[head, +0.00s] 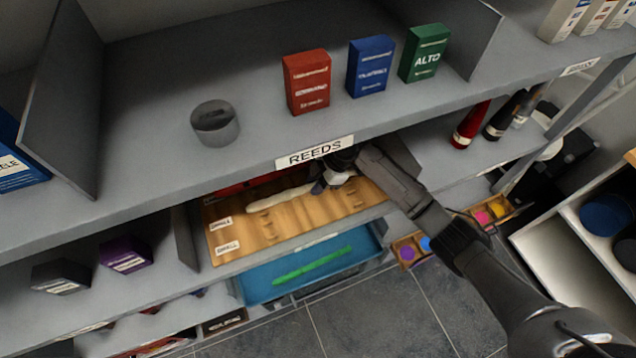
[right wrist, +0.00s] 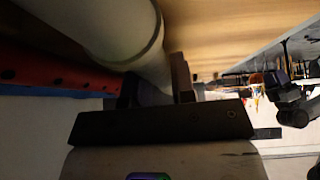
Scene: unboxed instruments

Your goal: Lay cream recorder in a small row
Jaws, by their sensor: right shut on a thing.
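The cream recorder (head: 278,200) is over the wooden rack board (head: 335,219) on the shelf below the REEDS label. My right gripper (head: 333,178) is shut on its right end. In the right wrist view the recorder (right wrist: 112,32) is large and pale, running from the top left into the jaws (right wrist: 158,90). I cannot tell whether it touches the board. The board has pegs and two row labels at its left end; the front label (head: 228,248) seems to read SMALL. A red recorder (head: 245,184) lies behind the cream one, partly hidden by the upper shelf. My left gripper is out of view.
A green recorder (head: 312,265) lies in a blue tray (head: 262,288) below the board. The upper shelf edge (head: 130,208) hangs close over the gripper. Red (head: 307,82), blue (head: 370,67) and green boxes (head: 423,53) stand above. The board's front strip looks clear.

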